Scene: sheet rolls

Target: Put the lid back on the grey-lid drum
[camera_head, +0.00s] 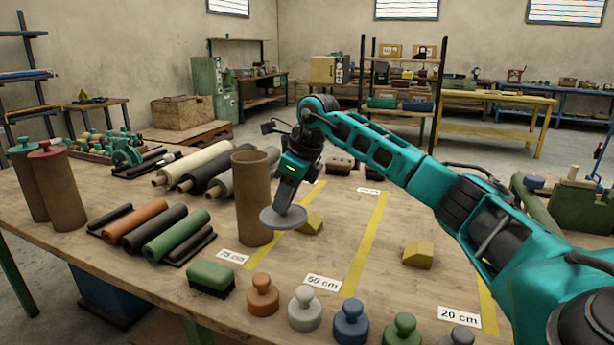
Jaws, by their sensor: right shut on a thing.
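The drum (251,185) is a tall brown tube standing upright on the table, left of centre, with its top open. My right gripper (285,202) points down just right of the drum and is shut on a round grey lid (284,220). The lid is a flat disc, roughly level, and shows well below the drum's rim. It overlaps the drum's lower right side in the picture; whether they touch I cannot tell. The gripper hides the lid's knob. My left gripper is not in view.
Two more drums, with a green lid (24,146) and a red lid (47,150), stand at the left. Rolls (176,235) lie left of the open drum. Yellow blocks (418,254) and a row of knobbed pieces (305,308) stand right and in front. Bare table lies between the yellow strips.

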